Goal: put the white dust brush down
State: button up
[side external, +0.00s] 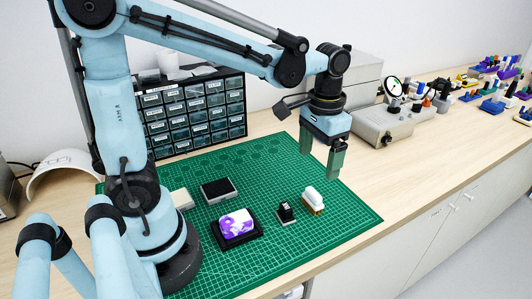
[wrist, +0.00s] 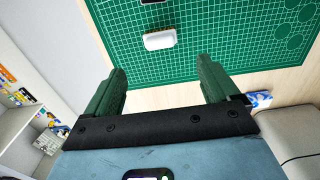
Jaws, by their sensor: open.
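The white dust brush (side external: 313,197) stands on the green cutting mat (side external: 340,222) near its front right edge, with its white body up and a tan bristle strip below. It also shows in the wrist view (wrist: 160,41) as a white rounded block on the mat, ahead of the fingers. My gripper (side external: 335,163) hangs above and behind the brush in the side view, clear of it. In the wrist view my gripper (wrist: 165,88) has its two green fingers wide apart with nothing between them.
A small black stand (side external: 286,212) is left of the brush. A purple-and-white block on a black tray (side external: 236,228) and a dark-topped box (side external: 218,190) lie further left. A drawer cabinet (side external: 195,110) and grey instruments (side external: 383,127) stand behind. The mat's right corner is bare.

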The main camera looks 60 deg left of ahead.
jog(key=s+a+r+t, duration=0.1)
jog(key=s+t, duration=0.4)
jog(key=t, duration=0.2)
jog(key=shift+s+a+r, duration=0.2)
jog(key=shift+s+a, duration=0.1)
jog(key=shift+s, duration=0.05)
jog(key=shift+o, duration=0.5)
jog(key=g, duration=0.7)
send_over(316, 191)
jog(key=f, duration=0.2)
jog(key=shift+f, duration=5.8)
